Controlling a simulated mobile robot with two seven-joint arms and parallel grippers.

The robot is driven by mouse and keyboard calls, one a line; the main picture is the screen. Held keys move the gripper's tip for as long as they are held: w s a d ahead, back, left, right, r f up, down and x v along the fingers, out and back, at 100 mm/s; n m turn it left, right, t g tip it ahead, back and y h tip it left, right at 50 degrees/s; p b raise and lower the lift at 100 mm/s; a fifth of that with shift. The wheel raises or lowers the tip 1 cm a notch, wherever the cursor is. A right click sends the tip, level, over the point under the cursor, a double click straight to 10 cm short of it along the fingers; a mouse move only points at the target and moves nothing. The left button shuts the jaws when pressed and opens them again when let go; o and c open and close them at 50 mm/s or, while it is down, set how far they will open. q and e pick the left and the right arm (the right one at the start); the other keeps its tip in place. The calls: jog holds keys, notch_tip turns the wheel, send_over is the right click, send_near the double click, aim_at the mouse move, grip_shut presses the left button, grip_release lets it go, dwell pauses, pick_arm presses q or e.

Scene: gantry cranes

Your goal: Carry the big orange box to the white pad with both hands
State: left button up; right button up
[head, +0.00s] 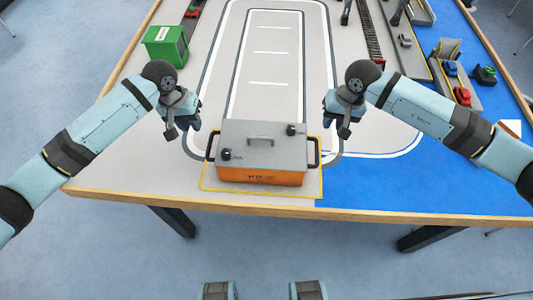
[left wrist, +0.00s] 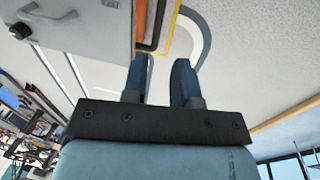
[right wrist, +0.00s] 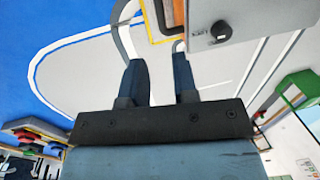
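The big orange box (head: 260,176) has a grey lid with a top handle and sits on the table inside a yellow outline. It has a black handle on its left side (head: 210,146) and one on its right (head: 316,152). My left gripper (head: 187,126) is open and empty, above and just left of the left handle. My right gripper (head: 342,129) is open and empty, above and just right of the right handle. Both wrist views show fingers apart (left wrist: 161,72) (right wrist: 160,75), with a handle beyond them.
A green crate (head: 166,45) stands at the back left. Small models, red, blue and green, (head: 462,96) sit at the right, near the pad. A dark track (head: 368,35) runs at the back. The blue area (head: 420,185) right of the box is mostly clear.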

aim_at(208, 149)
pick_arm(q)
jog(key=shift+f, duration=0.1)
pick_arm(e)
jog(key=shift+a+f, duration=0.1)
